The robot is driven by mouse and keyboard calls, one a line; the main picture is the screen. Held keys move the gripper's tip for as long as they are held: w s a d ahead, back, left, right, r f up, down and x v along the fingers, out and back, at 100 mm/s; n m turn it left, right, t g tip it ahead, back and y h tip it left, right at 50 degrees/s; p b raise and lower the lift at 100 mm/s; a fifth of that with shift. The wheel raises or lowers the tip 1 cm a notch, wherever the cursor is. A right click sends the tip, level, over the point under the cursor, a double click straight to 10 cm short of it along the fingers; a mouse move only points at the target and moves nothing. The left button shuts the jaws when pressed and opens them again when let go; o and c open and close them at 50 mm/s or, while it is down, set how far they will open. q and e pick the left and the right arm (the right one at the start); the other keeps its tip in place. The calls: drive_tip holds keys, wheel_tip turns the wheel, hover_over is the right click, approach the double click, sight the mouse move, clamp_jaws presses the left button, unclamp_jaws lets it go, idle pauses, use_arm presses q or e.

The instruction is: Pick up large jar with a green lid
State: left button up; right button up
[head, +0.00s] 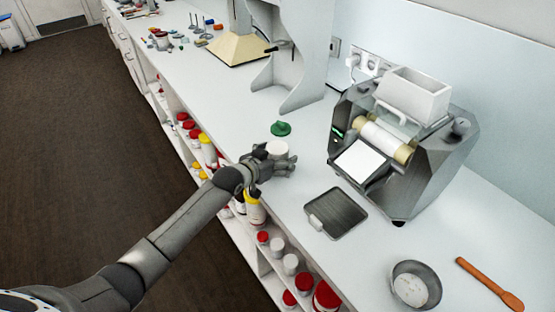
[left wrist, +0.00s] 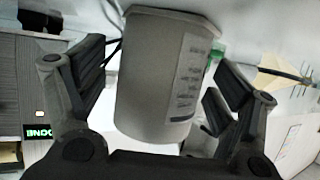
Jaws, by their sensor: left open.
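A white jar (head: 278,149) stands on the counter near its front edge; its lower part is hidden behind my left gripper (head: 281,168). A green lid-like piece (head: 281,128) shows just behind the jar and looks separate from it. In the left wrist view the pale jar (left wrist: 160,75), with a printed label, fills the space between the two fingers of my left gripper (left wrist: 155,90). The fingers are open, one on each side of the jar, and a gap shows on the right. I cannot tell whether the left finger touches. My right gripper is not in view.
A grey mill machine (head: 430,165) stands to the right, with a dark flat tray (head: 336,212) in front. A metal bowl (head: 415,285) and an orange spatula (head: 490,284) lie nearer. Jars with red lids (head: 290,298) fill shelves below the counter edge. A white stand (head: 300,60) is behind.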

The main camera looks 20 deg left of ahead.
use_arm(q)
drive_tip(key=shift+c, duration=0.4)
drive_tip(key=c, duration=0.9)
drive_tip(key=shift+o, duration=0.2)
